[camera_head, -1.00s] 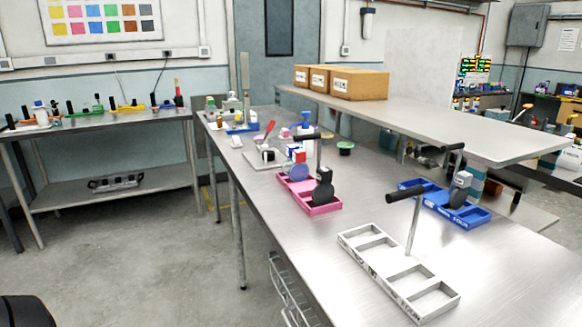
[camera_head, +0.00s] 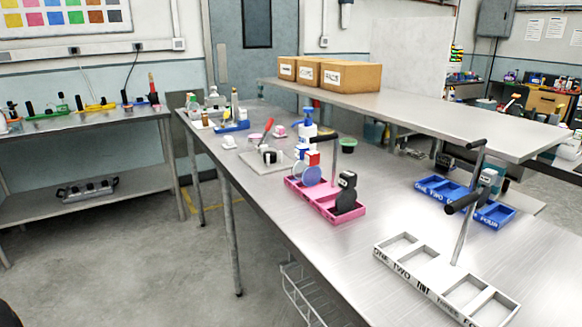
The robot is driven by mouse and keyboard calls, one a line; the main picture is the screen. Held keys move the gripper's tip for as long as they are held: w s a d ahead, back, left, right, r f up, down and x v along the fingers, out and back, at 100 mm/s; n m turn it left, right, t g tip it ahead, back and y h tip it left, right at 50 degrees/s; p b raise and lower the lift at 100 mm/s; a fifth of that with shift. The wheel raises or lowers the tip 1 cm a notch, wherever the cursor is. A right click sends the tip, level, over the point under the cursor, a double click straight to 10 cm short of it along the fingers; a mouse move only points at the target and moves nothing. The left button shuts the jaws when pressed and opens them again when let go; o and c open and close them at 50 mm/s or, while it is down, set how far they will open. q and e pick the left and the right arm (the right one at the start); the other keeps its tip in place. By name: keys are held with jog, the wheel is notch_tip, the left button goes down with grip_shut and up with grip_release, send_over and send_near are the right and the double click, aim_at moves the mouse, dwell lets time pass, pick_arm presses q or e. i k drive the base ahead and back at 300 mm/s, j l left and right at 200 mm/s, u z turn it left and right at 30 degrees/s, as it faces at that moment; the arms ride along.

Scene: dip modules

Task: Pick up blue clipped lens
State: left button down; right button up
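A pink tray (camera_head: 296,193) with compartments stands on the metal bench. In it, toward the far end, is a round blue lens (camera_head: 307,176), tilted upright, with a white-and-red block (camera_head: 312,160) close behind it. A dark lens with a black clip (camera_head: 347,195) stands in the tray's near end. A black handle on a post rises at the tray's far side. Neither of my grippers is in view.
An empty white tray (camera_head: 424,279) with lettering lies at the bench's front right. A blue tray (camera_head: 494,214) holding a grey-and-dark piece (camera_head: 486,184) is behind it. Cardboard boxes (camera_head: 349,77) sit on the raised shelf (camera_head: 440,105). Floor left of the bench is clear.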

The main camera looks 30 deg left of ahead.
aim_at(299, 165)
jog(key=j+z, duration=0.1)
jog(key=j, duration=0.8)
jog(key=k+j, duration=0.15)
jog(key=j, duration=0.75)
jog(key=i+z, duration=0.05)
